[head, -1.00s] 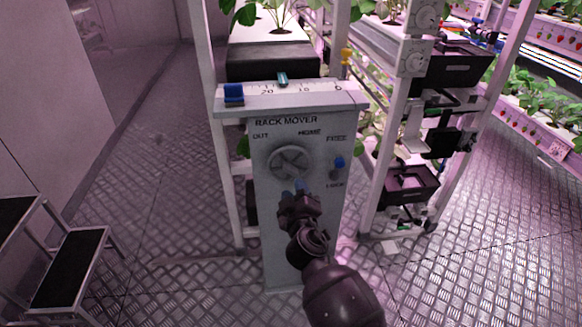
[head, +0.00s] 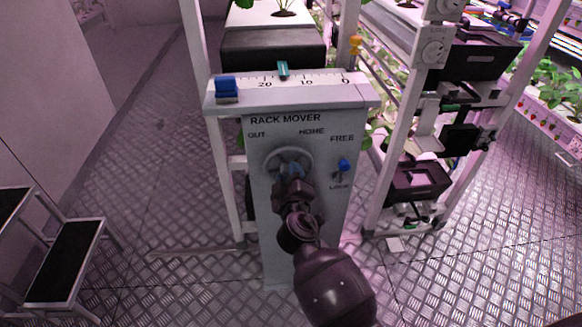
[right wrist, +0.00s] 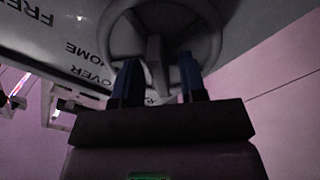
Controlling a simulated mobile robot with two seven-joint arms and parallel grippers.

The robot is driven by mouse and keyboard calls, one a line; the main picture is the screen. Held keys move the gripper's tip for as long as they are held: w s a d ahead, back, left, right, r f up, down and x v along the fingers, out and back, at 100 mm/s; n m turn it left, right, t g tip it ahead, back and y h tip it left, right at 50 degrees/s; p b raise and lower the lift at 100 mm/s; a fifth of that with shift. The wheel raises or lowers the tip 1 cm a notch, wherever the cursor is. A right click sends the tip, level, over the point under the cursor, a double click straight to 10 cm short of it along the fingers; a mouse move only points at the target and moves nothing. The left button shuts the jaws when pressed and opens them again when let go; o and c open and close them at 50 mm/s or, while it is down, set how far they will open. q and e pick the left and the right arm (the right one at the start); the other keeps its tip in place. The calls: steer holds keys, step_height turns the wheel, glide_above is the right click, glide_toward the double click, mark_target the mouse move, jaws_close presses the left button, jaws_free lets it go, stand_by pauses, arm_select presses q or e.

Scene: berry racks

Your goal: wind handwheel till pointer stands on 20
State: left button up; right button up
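The grey handwheel (head: 268,164) is on the front of the rack mover panel, below the words OUT and HOME. The teal pointer (head: 283,70) stands on the white scale (head: 325,79) between 20 and 10, about midway. My right gripper (head: 292,170) is at the wheel and hides part of it. In the right wrist view, its two blue fingers (right wrist: 159,76) are apart, with a wheel spoke (right wrist: 155,62) in the gap between them. Neither finger clearly touches the spoke. The wheel rim (right wrist: 206,42) arches beyond the fingertips. My left gripper is not in view.
A blue-knobbed lever (head: 343,166) sits right of the wheel, its knob up towards FREE. A blue block (head: 227,88) is at the scale's left end. Plant racks with black trays (head: 420,180) stand right. A step stool (head: 65,262) is at left; floor between is clear.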

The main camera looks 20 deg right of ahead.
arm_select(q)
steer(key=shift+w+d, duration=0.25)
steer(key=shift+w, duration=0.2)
arm_select(e)
steer(key=shift+w, duration=0.3)
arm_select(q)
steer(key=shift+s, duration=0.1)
arm_select(e)
steer(key=shift+c, duration=0.3)
jaws_close()
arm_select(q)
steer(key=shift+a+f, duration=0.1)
arm_select(e)
steer(key=shift+n, duration=0.3)
